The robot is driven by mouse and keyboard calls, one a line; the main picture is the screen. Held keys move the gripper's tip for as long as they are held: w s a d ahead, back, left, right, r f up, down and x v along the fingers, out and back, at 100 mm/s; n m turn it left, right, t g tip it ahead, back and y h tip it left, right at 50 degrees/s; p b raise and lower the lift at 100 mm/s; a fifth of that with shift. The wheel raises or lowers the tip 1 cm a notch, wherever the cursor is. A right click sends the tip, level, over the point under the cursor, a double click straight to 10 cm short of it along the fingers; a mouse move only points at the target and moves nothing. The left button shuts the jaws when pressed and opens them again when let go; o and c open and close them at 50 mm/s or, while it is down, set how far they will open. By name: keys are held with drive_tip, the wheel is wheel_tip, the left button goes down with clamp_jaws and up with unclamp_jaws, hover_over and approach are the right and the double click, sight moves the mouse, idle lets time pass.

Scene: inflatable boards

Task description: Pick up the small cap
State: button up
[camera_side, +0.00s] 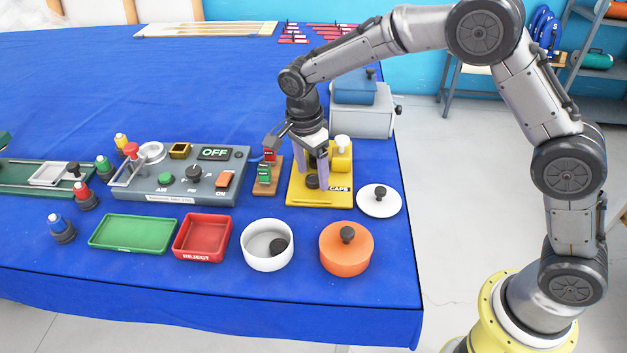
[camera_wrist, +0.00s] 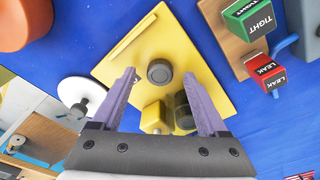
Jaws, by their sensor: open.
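A small dark round cap (camera_side: 312,181) sits on the yellow board marked CAPS (camera_side: 297,197). In the wrist view the cap (camera_wrist: 160,71) shows as a dark disc on the yellow board (camera_wrist: 118,68). My gripper (camera_side: 313,187) points down over the board, its two purple fingers apart. In the wrist view, the fingertips of my gripper (camera_wrist: 160,74) appear on either side of the cap, with clear gaps. Nothing is held. Whether the fingertips are level with the cap is hard to tell.
A yellow block (camera_wrist: 153,114) and a dark cylinder (camera_wrist: 183,112) stand close to the fingers. A white lid (camera_side: 380,201), an orange pot (camera_side: 346,252), a white bowl (camera_side: 267,258) and TIGHT/LEAK blocks (camera_side: 266,174) surround the board. A grey control box (camera_side: 230,180) is to the left.

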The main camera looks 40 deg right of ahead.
drive_tip(key=shift+d+f, duration=0.1)
drive_tip(key=shift+f, duration=0.3)
drive_tip(key=shift+c, duration=0.2)
clamp_jaws()
drive_tip(key=shift+r, duration=0.1)
